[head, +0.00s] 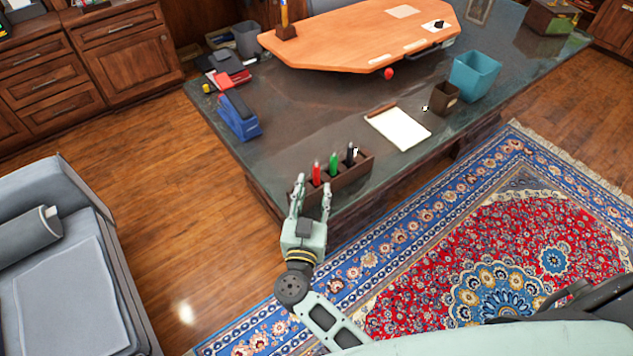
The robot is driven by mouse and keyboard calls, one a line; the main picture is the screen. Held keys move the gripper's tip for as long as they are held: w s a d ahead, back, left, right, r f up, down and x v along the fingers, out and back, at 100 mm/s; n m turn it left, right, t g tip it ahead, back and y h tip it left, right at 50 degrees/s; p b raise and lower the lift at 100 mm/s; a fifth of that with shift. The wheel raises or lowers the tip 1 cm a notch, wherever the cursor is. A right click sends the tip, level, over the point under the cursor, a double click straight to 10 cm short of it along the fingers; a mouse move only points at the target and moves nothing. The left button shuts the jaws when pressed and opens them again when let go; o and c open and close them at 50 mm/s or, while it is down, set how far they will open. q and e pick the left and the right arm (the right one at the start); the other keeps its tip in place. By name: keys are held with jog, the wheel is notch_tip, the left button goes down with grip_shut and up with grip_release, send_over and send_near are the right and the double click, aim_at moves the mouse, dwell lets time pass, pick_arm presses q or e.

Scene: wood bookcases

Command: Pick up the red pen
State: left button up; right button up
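A red pen (316,173) stands upright in a dark wooden pen holder (352,179) at the near edge of the dark desk. A green pen (333,164) and a black pen (350,156) stand in the same holder to its right. The pen's lower part is hidden by the holder. My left gripper is not in view.
The desk (300,118) also holds a blue stapler-like item (238,117), a notepad (399,128), a small brown cup (445,98), a teal bin (474,75) and an orange board (360,35). A grey armchair (70,290) stands at left. The desk around the notepad's left is clear.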

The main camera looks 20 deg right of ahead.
aim_at(316, 175)
jog(key=shift+x, duration=1)
jog(key=b+x, duration=0.2)
jog(key=x, duration=0.1)
jog(key=b+x, duration=0.1)
jog(key=b, duration=0.1)
jog(key=shift+w+f, duration=0.3)
jog(key=shift+w+d+r, duration=0.1)
jog(key=shift+w+d, duration=0.05)
jog(key=shift+w, duration=0.2)
jog(key=shift+r, duration=0.1)
grip_shut()
